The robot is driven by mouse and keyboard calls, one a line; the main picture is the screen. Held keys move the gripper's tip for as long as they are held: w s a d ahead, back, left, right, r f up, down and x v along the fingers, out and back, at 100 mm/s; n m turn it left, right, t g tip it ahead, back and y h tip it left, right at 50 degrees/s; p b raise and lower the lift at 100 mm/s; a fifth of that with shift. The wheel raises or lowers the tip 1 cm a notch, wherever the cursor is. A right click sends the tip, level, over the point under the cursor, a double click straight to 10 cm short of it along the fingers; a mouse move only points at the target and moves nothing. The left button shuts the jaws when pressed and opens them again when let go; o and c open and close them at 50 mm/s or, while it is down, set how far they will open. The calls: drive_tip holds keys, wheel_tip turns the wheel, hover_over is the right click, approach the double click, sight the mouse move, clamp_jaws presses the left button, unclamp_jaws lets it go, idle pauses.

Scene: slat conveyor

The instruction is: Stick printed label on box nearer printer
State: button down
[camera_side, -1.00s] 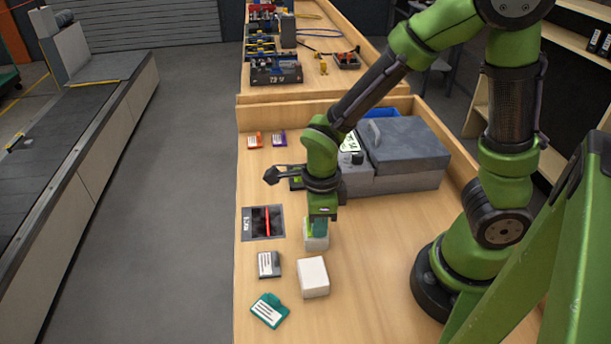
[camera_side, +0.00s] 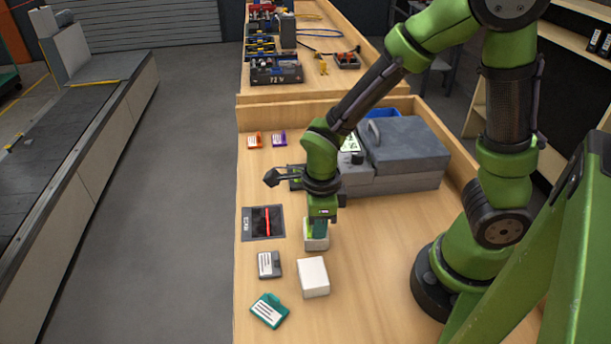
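Two white boxes stand on the wooden bench. The far box (camera_side: 316,244) is nearer the grey printer (camera_side: 408,145), and the near box (camera_side: 314,279) has a bare white top. My gripper (camera_side: 317,235) points down onto the far box, its fingertips at or just over the box top. The gripper covers most of that top, so I cannot tell whether a label is in it or on the box, or whether the fingers are open. A white and green printed piece (camera_side: 351,143) shows at the printer's left side, partly behind my arm.
Orange (camera_side: 254,141) and purple (camera_side: 279,138) items lie farther back. A conveyor (camera_side: 60,150) runs at left.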

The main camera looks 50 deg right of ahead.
idle(0.4)
drive_tip(key=c, duration=0.8)
unclamp_jaws()
drive_tip(key=shift+c, duration=0.2)
drive_tip(key=shift+r, duration=0.1)
drive_tip(key=shift+r, duration=3.4)
